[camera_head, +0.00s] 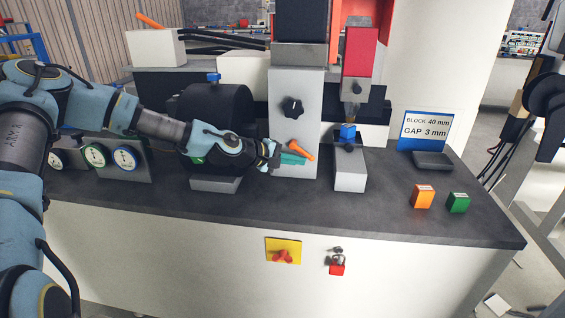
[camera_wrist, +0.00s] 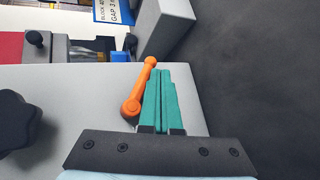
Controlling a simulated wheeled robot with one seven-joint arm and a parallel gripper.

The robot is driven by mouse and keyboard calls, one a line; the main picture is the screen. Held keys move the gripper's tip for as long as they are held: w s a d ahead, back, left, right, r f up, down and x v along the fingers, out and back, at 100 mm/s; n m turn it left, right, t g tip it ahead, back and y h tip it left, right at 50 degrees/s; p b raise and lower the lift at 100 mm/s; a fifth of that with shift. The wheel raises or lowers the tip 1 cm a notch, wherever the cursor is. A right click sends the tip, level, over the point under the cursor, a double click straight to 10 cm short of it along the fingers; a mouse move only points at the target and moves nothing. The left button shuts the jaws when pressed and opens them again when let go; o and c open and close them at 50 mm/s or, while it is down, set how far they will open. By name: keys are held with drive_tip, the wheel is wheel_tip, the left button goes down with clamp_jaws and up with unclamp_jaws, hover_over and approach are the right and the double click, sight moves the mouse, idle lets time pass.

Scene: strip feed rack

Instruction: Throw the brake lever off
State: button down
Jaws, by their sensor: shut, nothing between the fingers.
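An orange lever (camera_head: 301,150) with a ball end is on the front of the grey column (camera_head: 283,80); I take it as the brake lever. It tilts in the head view. The wrist view shows the lever (camera_wrist: 140,88) slanting just left of my teal fingers. My gripper (camera_head: 301,159) is in front of the column, just below the lever in the head view. In the wrist view my gripper (camera_wrist: 162,72) has its fingers together with nothing between them. The fingers lie alongside the lever; I cannot tell whether they touch it.
A black knob (camera_head: 291,106) is above the lever. A grey block with a blue clamp (camera_head: 348,132) stands to the right. A black drum (camera_head: 216,115) is behind my wrist. Orange (camera_head: 423,196) and green (camera_head: 458,203) blocks sit on the right bench, near a blue sign (camera_head: 426,130).

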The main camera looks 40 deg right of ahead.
drive_tip(key=shift+s+d+r+b, duration=0.15)
drive_tip(key=shift+s+d+b, duration=0.05)
drive_tip(key=shift+b, duration=0.1)
drive_tip(key=shift+r, duration=0.1)
idle(1.4)
